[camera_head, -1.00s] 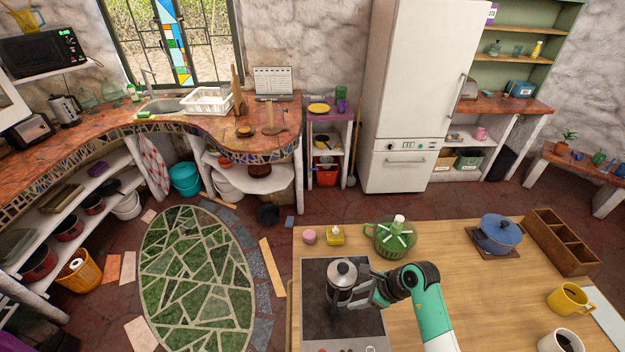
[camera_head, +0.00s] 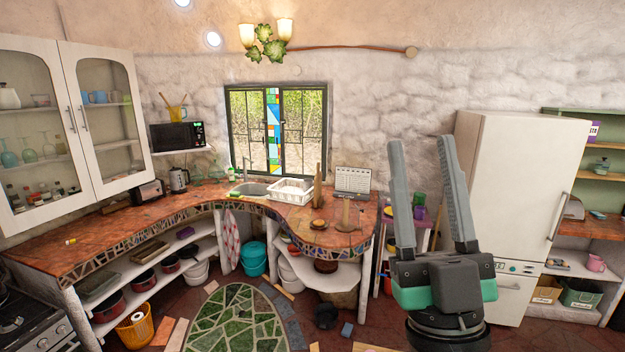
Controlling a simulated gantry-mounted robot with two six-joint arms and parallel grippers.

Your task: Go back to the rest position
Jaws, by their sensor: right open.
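My right gripper (camera_head: 428,195) is raised upright in the head view, right of the middle. Its two grey fingers point up and stand apart with nothing between them. It is in front of the purple-topped shelf and the left side of the white fridge (camera_head: 515,200), hiding parts of both. My left gripper is not in the head view.
The curved mosaic counter (camera_head: 120,235) runs along the left and back walls. A white dish rack (camera_head: 290,191) and a sink (camera_head: 250,189) are on it. A green mosaic floor patch (camera_head: 240,320) lies below. The wooden table is out of view.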

